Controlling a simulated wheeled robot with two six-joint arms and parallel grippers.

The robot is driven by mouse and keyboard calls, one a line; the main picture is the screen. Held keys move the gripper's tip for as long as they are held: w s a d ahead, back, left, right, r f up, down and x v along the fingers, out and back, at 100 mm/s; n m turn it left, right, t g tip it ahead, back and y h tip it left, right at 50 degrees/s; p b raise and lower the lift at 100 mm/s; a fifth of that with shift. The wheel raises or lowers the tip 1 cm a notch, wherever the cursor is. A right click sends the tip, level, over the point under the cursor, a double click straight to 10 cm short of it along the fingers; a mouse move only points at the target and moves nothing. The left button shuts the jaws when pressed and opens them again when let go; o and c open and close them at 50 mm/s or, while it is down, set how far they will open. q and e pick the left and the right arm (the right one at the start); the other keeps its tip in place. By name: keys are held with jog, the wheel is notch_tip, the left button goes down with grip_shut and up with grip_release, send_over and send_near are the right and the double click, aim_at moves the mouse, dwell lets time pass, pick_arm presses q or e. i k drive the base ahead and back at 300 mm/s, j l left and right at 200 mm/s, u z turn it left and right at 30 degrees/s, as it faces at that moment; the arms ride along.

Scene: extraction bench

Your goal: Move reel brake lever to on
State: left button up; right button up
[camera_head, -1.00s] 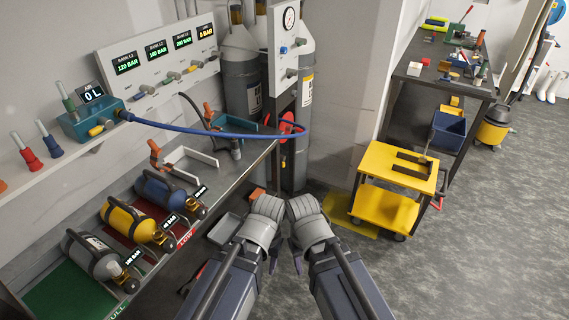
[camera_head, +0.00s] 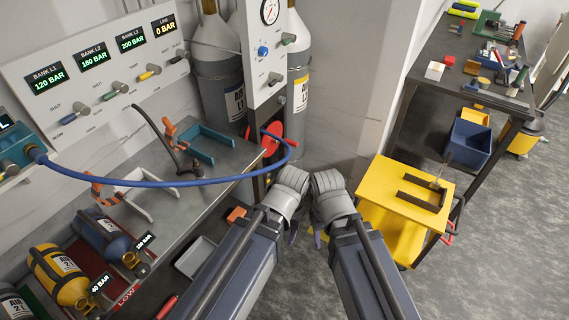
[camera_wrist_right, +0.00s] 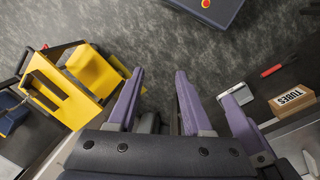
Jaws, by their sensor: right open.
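The reel brake lever cannot be made out for certain. A red disc-shaped reel (camera_head: 272,138) stands by the cylinder panel in the head view, with the blue hose (camera_head: 180,184) running past it. My right gripper (camera_head: 318,238) hangs low at centre, below and right of the reel and apart from it. Its purple fingers are open and empty in the right wrist view (camera_wrist_right: 157,78). My left gripper (camera_head: 293,232) hangs just left of the right one, its fingers mostly hidden behind its arm.
The steel bench (camera_head: 222,162) with a gauge panel (camera_head: 268,60) and gas cylinders (camera_head: 299,105) stands left and ahead. A yellow cart (camera_head: 388,178) is close on the right, beside a dark workbench (camera_head: 418,62). A TUBES box (camera_wrist_right: 291,100) shows in the wrist view.

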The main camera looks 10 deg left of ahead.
aim_at(267, 175)
jog(key=i+l, duration=0.2)
jog(key=i, duration=0.2)
jog(key=i+l, duration=0.2)
jog(key=i, duration=0.2)
jog(key=i+l+z, duration=0.1)
jog(key=i, duration=0.35)
jog(key=l, duration=0.1)
